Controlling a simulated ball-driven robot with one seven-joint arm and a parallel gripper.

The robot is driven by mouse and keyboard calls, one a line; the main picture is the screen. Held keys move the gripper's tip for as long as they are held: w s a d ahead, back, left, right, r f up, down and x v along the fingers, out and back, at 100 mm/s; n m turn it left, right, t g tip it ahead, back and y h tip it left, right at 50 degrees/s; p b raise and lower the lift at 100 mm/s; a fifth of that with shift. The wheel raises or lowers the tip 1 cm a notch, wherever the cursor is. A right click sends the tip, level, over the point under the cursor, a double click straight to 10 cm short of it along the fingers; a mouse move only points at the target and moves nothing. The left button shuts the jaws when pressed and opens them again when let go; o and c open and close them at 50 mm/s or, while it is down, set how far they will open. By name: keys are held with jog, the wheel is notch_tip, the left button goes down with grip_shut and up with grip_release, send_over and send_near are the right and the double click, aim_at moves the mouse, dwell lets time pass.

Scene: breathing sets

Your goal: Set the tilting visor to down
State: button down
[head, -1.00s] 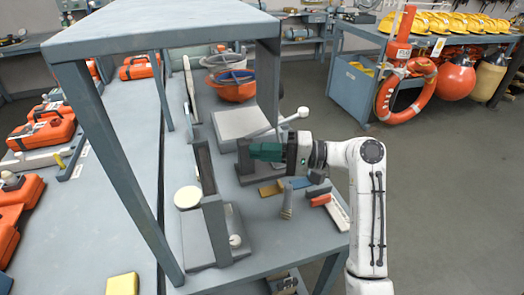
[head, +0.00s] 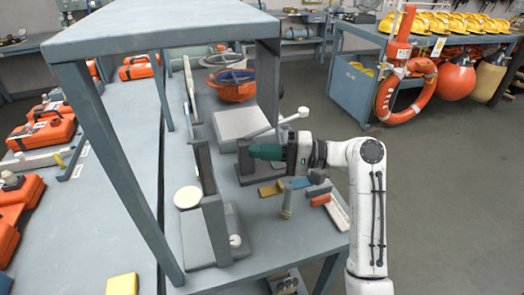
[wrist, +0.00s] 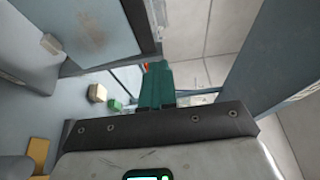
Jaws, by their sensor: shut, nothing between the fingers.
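My gripper (head: 253,152) has green fingers that are shut and empty, pointing left over the bench. The fingers also show at the centre of the wrist view (wrist: 157,72). A dark-framed upright panel (head: 203,163), seen nearly edge-on, stands left of my fingertips on a grey base (head: 215,235); it looks like the tilting visor, but I cannot be sure. The wrist view shows a pale framed pane (wrist: 95,28) with a brownish smudge at upper left, apart from the fingers; it may be the same panel. A gap shows between fingertips and panel in the head view.
A pale box (head: 240,123) with a white-knobbed lever (head: 290,118) stands behind my gripper. A grey frame post (head: 115,170) and shelf (head: 160,25) enclose the bench's left side.

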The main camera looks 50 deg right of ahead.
jog(key=c, duration=1.9)
grip_release()
jog(key=o, duration=0.9)
jog(key=b+v, duration=0.1)
jog(key=v, duration=0.9)
jog(key=shift+s+d+b, duration=0.25)
jog(key=shift+s+b, duration=0.05)
jog(key=shift+s, duration=0.05)
jog(key=shift+c, duration=0.2)
